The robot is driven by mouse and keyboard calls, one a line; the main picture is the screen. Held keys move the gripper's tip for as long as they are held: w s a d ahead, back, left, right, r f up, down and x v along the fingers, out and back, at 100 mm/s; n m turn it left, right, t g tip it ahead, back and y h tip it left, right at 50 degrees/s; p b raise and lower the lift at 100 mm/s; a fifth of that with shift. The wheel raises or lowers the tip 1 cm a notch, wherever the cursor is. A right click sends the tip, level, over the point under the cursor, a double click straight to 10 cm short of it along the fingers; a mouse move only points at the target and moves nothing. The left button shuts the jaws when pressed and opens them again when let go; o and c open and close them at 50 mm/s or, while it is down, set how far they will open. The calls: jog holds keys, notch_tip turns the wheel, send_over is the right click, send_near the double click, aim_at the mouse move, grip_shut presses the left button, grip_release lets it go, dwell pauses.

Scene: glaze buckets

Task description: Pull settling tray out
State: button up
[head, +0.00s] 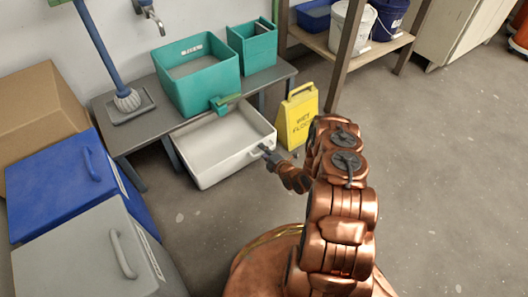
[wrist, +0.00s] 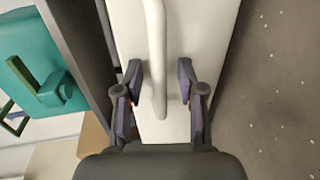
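The white settling tray (head: 228,168) sits low at the front of the grey bench, partly under it and partly out past its edge. In the wrist view the tray's front wall (wrist: 205,40) fills the middle, with its white bar handle (wrist: 157,50) running down the picture. My gripper (head: 268,154) is at the tray's front right side in the head view. In the wrist view my gripper (wrist: 161,95) is open, with one finger on each side of the handle's end and a gap visible on both sides. The inside of the tray looks empty.
A teal basin (head: 200,85) with a tap and a smaller teal box (head: 252,50) stand on the bench (head: 125,140). A yellow wet-floor sign (head: 297,120) stands close right of the tray. Blue (head: 65,185) and grey (head: 85,250) bins are at left. Floor at right is clear.

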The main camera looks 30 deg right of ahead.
jog(key=v, duration=1.2)
dwell(0.6)
